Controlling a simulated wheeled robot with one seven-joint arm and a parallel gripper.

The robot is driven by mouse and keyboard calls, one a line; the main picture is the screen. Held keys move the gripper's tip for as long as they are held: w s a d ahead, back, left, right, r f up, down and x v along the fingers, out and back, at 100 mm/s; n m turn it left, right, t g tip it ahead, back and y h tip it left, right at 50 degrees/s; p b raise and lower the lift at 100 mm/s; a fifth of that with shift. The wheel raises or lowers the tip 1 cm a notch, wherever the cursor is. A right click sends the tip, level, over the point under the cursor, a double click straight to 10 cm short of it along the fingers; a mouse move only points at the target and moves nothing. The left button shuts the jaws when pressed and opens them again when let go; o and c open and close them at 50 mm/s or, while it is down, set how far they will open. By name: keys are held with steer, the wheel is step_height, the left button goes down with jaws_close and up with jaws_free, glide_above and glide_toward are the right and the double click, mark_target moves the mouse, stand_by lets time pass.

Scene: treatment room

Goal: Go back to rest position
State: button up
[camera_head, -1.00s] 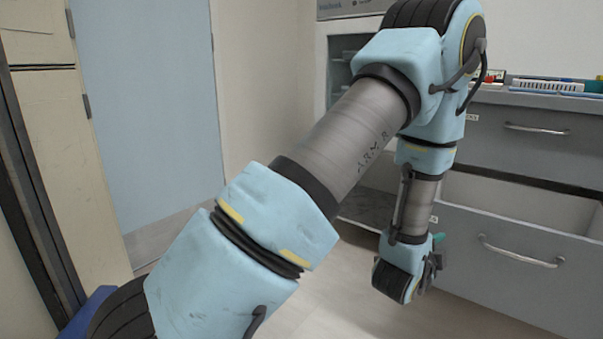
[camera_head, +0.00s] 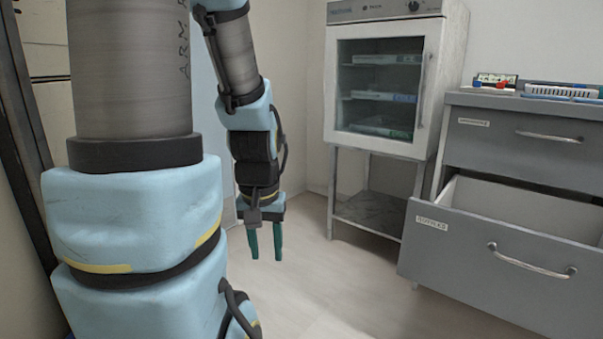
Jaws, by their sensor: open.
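My gripper (camera_head: 265,243) hangs pointing down over the floor, left of the middle of the view. Its two green fingers are apart, with nothing between them. My arm fills the left side of the view, its upper link close to the camera, and it is clear of the furniture.
A grey drawer cabinet (camera_head: 490,150) stands at the right, with its lower drawer (camera_head: 480,258) pulled out. On its top are a blue and white tray (camera_head: 560,90) and small coloured items. A glass-door cabinet (camera_head: 380,85) on a stand (camera_head: 372,212) is behind. The floor (camera_head: 340,280) between is clear.

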step_height(320, 180, up, 32)
steer(key=p, duration=3)
steer(key=shift+d+f, duration=0.15)
